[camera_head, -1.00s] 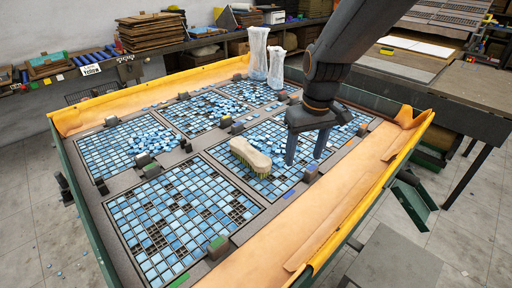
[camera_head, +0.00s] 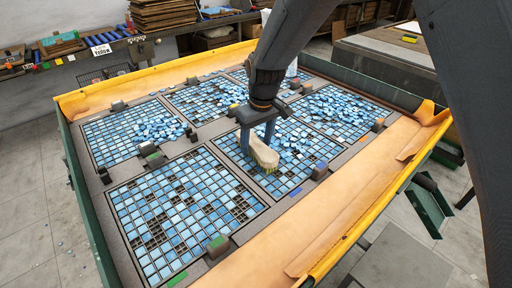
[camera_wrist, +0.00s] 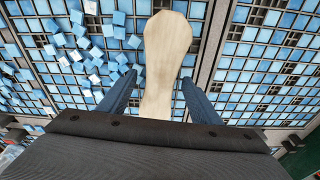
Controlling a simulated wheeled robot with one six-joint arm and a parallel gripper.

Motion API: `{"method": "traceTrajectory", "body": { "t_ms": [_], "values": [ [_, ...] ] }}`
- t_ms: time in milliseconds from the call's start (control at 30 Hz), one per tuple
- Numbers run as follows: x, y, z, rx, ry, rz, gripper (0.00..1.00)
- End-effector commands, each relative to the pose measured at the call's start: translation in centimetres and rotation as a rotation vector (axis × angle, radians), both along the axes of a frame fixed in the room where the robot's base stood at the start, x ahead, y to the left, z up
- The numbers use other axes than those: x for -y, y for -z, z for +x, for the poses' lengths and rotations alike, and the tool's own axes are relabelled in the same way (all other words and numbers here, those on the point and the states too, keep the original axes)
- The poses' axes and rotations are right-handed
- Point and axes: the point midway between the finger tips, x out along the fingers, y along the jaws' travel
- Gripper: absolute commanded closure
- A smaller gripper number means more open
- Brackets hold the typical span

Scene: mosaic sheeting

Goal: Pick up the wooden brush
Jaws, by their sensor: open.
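The wooden brush (camera_head: 263,152) lies on a grid of blue tiles, its pale wooden back up and yellow-green bristles below. In the wrist view the brush (camera_wrist: 166,55) runs up the picture between the two fingers. My gripper (camera_head: 257,148) is open and stands over the brush, one finger on each side. In the head view the near finger and palm hide part of the brush.
Several tile grids (camera_head: 180,215) fill the table, with loose blue tiles (camera_head: 345,108) heaped on some. Small dark blocks (camera_head: 320,170) stand along the grid borders. A yellow-edged tan rim (camera_head: 330,215) surrounds the table.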

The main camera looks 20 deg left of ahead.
Motion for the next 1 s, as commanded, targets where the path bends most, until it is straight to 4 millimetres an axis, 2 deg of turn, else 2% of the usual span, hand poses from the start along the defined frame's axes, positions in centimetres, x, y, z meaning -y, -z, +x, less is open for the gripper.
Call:
{"method": "traceTrajectory", "body": {
  "t_ms": [100,367,667,1000],
  "values": [
    [-0.14,0.93,0.06,0.0,0.0,0.0,0.42],
    [-0.18,1.15,0.12,0.001,0.0,0.001,0.42],
    [-0.16,1.14,0.1,0.001,0.0,0.001,0.9],
    [-0.19,0.75,0.15,0.002,0.0,0.001,0.9]
  ]
}}
